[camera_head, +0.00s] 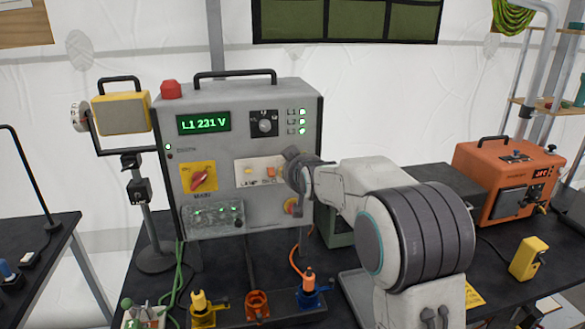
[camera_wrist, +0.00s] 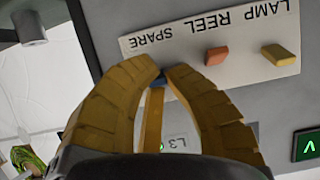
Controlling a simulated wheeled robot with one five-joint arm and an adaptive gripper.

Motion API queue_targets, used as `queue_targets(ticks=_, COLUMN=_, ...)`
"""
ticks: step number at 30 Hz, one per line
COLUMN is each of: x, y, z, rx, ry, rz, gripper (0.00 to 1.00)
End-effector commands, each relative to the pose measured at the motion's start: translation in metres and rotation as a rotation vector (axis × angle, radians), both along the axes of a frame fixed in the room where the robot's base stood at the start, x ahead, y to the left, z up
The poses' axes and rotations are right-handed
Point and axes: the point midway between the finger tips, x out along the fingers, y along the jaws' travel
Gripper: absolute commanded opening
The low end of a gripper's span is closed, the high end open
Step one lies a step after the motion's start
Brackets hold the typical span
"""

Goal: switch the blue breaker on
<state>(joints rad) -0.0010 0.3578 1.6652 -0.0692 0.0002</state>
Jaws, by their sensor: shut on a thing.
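The blue breaker (camera_wrist: 159,79) sits under the SPARE label at the end of a white breaker strip (camera_wrist: 190,47). In the wrist view only a small piece of it shows between the yellow fingertips of my gripper (camera_wrist: 161,74), which are closed on it. In the head view my gripper (camera_head: 292,165) is against the right end of the strip and hides the blue breaker. Which way its lever is tilted cannot be told. The orange breaker (camera_wrist: 217,56) under REEL and the yellow breaker (camera_wrist: 281,55) under LAMP are beside it, clear of the fingers.
The grey panel (camera_head: 235,140) carries a green display (camera_head: 203,123), a red-on-yellow main switch (camera_head: 198,178) and a dial (camera_head: 264,123). Plugs stand on the table in front. An orange box (camera_head: 500,178) stands to the right.

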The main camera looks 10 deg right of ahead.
Motion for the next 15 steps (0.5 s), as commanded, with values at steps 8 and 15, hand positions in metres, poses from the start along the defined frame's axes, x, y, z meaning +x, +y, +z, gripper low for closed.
queue_targets(ticks=8, x=0.0006, y=-0.0016, z=0.0033, rx=0.000, ry=-0.008, rz=-0.002, gripper=0.34)
queue_targets(ticks=15, x=0.0003, y=-0.0008, z=0.0017, rx=0.000, ry=-0.005, rz=-0.001, gripper=0.42)
